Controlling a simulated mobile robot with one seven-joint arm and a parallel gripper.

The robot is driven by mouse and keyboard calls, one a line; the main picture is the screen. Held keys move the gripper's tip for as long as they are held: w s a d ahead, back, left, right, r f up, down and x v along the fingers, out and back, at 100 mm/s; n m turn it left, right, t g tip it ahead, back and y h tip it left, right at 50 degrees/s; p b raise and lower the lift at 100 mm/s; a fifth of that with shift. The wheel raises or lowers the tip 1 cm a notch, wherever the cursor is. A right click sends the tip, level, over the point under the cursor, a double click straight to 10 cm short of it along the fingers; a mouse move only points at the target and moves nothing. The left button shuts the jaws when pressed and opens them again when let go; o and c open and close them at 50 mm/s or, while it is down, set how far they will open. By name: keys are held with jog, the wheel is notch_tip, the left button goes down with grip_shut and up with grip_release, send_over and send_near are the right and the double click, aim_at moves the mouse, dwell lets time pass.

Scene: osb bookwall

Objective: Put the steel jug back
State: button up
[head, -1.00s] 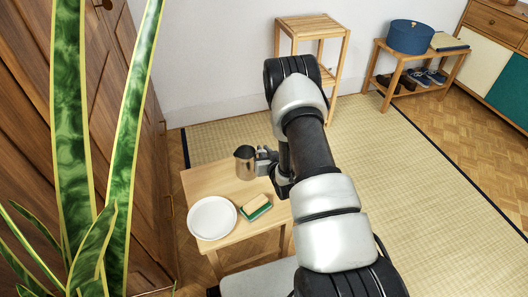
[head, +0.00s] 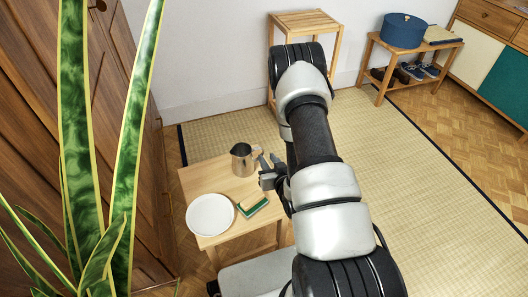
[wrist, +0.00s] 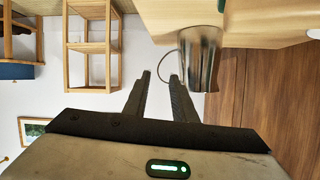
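The steel jug (head: 242,160) stands upright at the back of the small wooden table (head: 190,182). In the wrist view the jug (wrist: 203,60) appears just beyond my fingers, with its thin handle loop towards them. My gripper (head: 268,159) is to the right of the jug in the head view, fingers apart and empty. In the wrist view my gripper (wrist: 160,76) shows a clear gap between its fingertips, close to the handle. Whether a fingertip touches the handle I cannot tell.
A white plate (head: 211,215) and a sponge (head: 251,204) with a green side lie on the table in front of the jug. A tall plant (head: 75,120) stands at left. A wooden stand (head: 305,19) and a bench with a blue box (head: 403,31) are behind. The tatami floor at right is clear.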

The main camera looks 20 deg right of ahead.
notch_tip(320, 180, up, 23)
jog(key=w+a+g, duration=0.2)
jog(key=g, duration=0.2)
jog(key=s+a+r+g, duration=0.1)
jog(key=s+a+r, duration=0.1)
jog(key=s+r, duration=0.5)
jog(key=s+a+r+n+g, duration=0.15)
jog(key=s+r, duration=0.25)
jog(key=s, duration=0.7)
jog(key=s+a+r+g, duration=0.25)
jog(key=s+r, duration=0.25)
jog(key=s, duration=0.4)
notch_tip(320, 180, up, 24)
jog(key=p, duration=2.4)
jog(key=shift+a+r+t+p, duration=0.2)
jog(key=shift+a+t+p, duration=0.05)
jog(key=shift+t+p, duration=0.15)
